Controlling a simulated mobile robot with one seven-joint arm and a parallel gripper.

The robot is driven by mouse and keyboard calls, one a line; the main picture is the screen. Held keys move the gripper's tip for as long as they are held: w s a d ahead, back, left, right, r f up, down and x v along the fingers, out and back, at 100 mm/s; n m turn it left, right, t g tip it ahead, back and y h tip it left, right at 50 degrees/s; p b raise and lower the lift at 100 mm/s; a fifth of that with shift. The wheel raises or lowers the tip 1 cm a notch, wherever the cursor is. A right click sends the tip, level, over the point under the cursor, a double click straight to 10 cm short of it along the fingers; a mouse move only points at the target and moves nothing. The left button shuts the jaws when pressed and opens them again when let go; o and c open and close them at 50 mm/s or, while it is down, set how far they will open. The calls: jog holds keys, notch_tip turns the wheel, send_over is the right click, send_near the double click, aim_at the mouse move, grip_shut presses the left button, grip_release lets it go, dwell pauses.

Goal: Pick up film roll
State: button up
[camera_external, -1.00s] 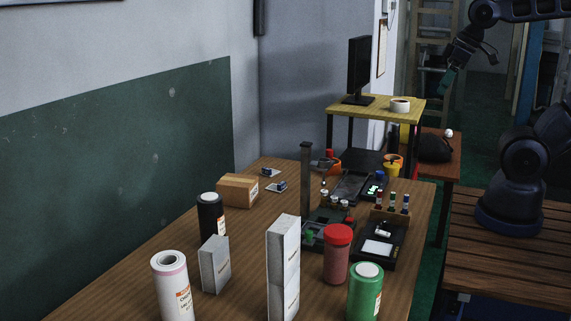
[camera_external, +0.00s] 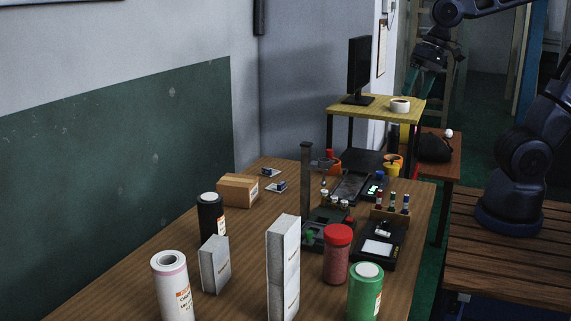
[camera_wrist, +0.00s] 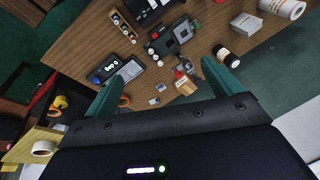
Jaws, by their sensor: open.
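A short white roll with a tan core (camera_external: 400,104) lies on the yellow stand, in front of the monitor; it also shows at lower left in the wrist view (camera_wrist: 43,147).
The yellow stand (camera_external: 372,106) holds a monitor (camera_external: 359,68). The wooden table (camera_external: 140,272) carries bottles, boxes and black equipment. An orange ring (camera_external: 394,160) lies below the stand's top. A red-brown table (camera_external: 447,160) with a dark bag stands behind. Air around my gripper looks clear.

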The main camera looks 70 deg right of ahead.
jog(key=w+a+f+m+g, duration=0.2)
jog(key=w+a+f+m, duration=0.25)
jog(key=a, duration=0.55)
jog(key=m+g+h, duration=0.1)
jog(key=m+h, duration=0.1)
jog(key=m, duration=0.9)
send_over(362, 262)
jog(key=f, duration=1.7)
jog(key=shift+d+f, duration=0.15)
jog(key=shift+d, duration=0.15)
jog(key=shift+a+f+m, duration=0.1)
jog(key=shift+f+m, duration=0.15)
jog(key=shift+f, duration=0.05)
notch_tip(362, 262, down, 5)
jog(key=shift+f, duration=0.1)
jog(key=shift+a+f, duration=0.15)
jog(key=shift+f, duration=1.15)
jog(key=shift+a+f, duration=0.1)
jog(key=shift+f, duration=1.2)
jog(key=c, duration=1.8)
